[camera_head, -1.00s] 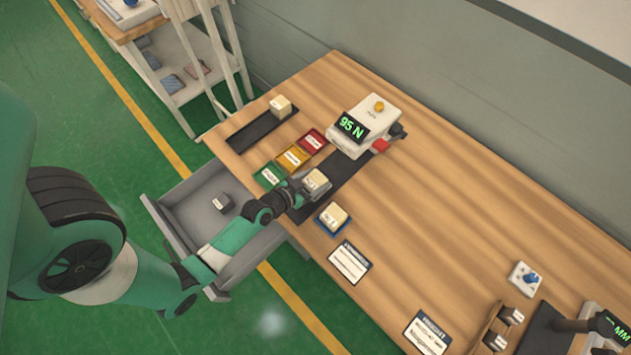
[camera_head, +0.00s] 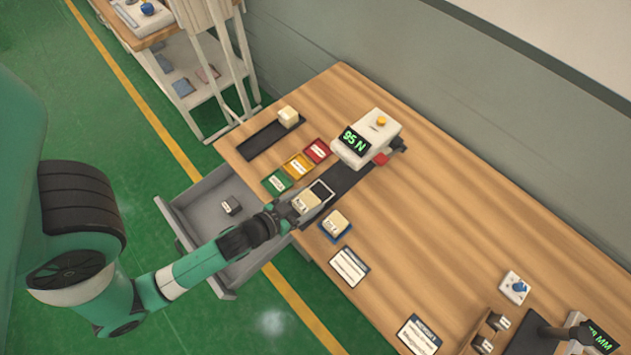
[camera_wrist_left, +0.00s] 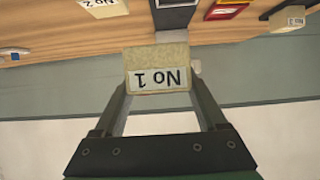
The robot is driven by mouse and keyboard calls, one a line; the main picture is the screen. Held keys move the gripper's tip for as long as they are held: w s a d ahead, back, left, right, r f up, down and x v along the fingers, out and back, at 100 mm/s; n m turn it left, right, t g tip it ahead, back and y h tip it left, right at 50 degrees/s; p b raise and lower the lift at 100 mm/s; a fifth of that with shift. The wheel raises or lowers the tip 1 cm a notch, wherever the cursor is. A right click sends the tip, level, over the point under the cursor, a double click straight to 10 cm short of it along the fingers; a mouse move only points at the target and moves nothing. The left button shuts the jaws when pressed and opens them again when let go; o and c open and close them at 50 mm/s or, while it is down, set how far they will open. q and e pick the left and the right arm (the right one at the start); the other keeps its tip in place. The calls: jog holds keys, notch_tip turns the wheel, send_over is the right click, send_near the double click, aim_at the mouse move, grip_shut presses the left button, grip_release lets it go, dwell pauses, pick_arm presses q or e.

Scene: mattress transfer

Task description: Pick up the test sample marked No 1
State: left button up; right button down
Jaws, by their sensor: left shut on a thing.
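The test sample marked No 1, a cream block, is between the fingers of my left gripper (camera_head: 295,210) in the head view. In the left wrist view the sample No 1 (camera_wrist_left: 157,62) shows its label upside down, with a finger on each side. My left gripper is shut on it. A grey holder (camera_head: 329,198) with a dark, bare top stands just beyond the sample, on the dark strip. The sample looks raised beside it; the gap is hard to judge. My right gripper is not in view.
A cream block (camera_head: 335,221) sits in a blue tray, right of the gripper. Green (camera_head: 268,183), yellow and red trays lie to the left. A 95 N press (camera_head: 372,130) stands behind. An open grey drawer (camera_head: 190,207) juts out in front. The right tabletop has free room.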

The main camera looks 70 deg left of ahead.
aim_at(307, 208)
pick_arm(q)
jog(key=s+d+b, duration=0.1)
jog(key=s+d+r, duration=0.1)
jog(key=d, duration=0.1)
jog(key=shift+s+b, duration=0.15)
jog(key=shift+b, duration=0.2)
jog(key=shift+s+d+r, duration=0.1)
jog(key=shift+s+r, duration=0.2)
jog(key=shift+r, duration=0.1)
